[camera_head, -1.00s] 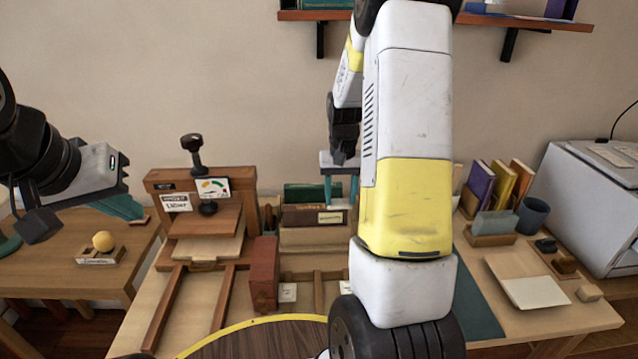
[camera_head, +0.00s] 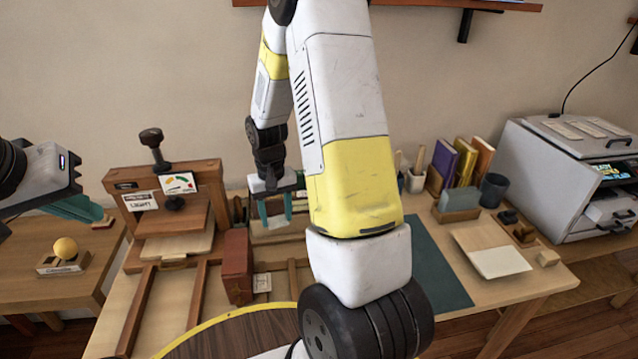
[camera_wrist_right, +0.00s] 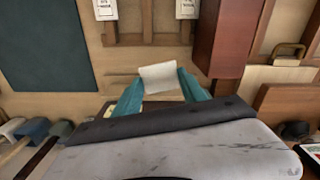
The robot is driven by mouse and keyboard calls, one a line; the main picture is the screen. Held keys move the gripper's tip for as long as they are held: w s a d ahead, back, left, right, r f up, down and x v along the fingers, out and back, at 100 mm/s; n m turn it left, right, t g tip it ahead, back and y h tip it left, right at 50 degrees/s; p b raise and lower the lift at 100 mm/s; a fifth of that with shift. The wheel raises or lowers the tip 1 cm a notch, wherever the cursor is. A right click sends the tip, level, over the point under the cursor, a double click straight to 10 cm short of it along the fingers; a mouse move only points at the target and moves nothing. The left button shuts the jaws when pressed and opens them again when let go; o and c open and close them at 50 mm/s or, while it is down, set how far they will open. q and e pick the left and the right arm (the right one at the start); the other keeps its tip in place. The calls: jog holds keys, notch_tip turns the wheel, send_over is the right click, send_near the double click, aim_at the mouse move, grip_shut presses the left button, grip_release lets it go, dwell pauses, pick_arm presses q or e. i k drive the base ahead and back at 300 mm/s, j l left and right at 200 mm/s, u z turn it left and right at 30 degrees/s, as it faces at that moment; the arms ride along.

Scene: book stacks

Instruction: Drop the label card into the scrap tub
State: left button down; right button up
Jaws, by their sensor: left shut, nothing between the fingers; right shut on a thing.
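My right gripper (camera_head: 275,208) is in front of the organizer box at the back of the bench. In the right wrist view it (camera_wrist_right: 160,88) is shut on a small white card (camera_wrist_right: 158,77), the label card, between its teal fingertips. A dark blue-grey round tub (camera_head: 493,190), which looks like the scrap tub, stands at the back right of the bench, right of the gripper. My left gripper (camera_head: 98,214) is shut and empty at the far left, above the side table.
A wooden press (camera_head: 165,200) and a red-brown upright block (camera_head: 237,262) stand left of my right gripper. A printer (camera_head: 560,180) stands far right.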

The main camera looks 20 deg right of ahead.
aim_at(488, 201)
jog(key=z, duration=2.15)
